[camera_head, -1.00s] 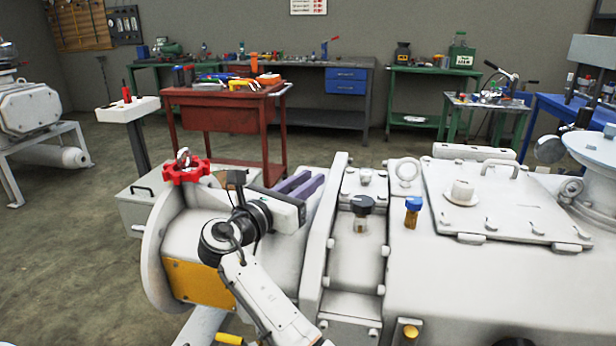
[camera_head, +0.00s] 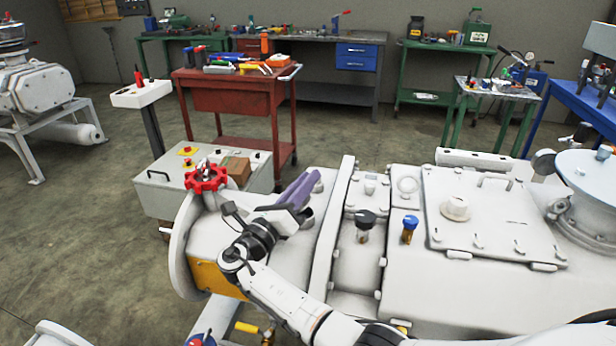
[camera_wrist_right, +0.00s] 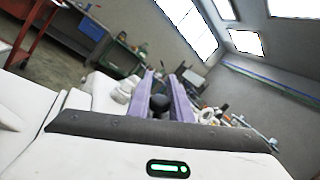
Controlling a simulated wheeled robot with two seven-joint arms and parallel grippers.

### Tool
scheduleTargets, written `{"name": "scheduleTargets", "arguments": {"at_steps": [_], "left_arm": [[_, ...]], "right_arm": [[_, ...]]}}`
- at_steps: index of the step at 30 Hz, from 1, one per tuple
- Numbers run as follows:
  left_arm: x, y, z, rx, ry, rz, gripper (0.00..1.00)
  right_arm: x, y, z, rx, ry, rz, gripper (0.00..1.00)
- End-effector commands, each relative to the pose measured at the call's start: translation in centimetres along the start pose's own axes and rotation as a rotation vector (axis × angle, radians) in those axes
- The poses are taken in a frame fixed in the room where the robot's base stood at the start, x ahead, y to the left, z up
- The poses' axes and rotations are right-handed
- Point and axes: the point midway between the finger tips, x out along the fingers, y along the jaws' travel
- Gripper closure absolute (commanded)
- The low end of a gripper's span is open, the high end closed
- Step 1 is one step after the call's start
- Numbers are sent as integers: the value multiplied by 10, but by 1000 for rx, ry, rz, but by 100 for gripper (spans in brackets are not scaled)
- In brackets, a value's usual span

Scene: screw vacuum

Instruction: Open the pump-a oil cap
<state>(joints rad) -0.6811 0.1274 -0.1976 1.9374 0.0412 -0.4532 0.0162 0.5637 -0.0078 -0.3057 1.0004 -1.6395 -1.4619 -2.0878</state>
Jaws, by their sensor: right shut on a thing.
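Pump-a is the large white machine (camera_head: 480,292) filling the right of the head view. On it stand a black cap (camera_head: 365,220) and a blue cap (camera_head: 410,224), side by side; I cannot tell which is the oil cap. My right gripper (camera_head: 300,195), with purple fingers, is over the white cylinder left of the flange, apart from both caps. In the right wrist view a dark round knob (camera_wrist_right: 159,104) shows between the purple fingers (camera_wrist_right: 172,98), which are shut on it; the head view leaves it unclear. My left gripper is not in view.
A red handwheel (camera_head: 206,179) stands on the pump's left end. A grey control box (camera_head: 158,190) is behind it. A red tool cart (camera_head: 235,98) and green benches (camera_head: 440,75) stand further back. Open floor lies to the left.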

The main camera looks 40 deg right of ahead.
Motion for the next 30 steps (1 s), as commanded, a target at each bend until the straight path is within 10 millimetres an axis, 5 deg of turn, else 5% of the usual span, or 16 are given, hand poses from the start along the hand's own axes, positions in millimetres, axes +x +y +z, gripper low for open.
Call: {"name": "scheduleTargets", "arguments": {"at_steps": [14, 15, 18, 30], "left_arm": [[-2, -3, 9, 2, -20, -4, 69], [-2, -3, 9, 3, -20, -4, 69], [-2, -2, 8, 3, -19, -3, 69], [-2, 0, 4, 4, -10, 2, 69]], "right_arm": [[-1, 1, 1, -15, -7, 1, 100], [-1, 1, 1, -14, -7, 1, 76], [-1, 1, 1, -14, -6, 1, 64], [-12, 2, 0, -14, -5, 3, 64]]}}
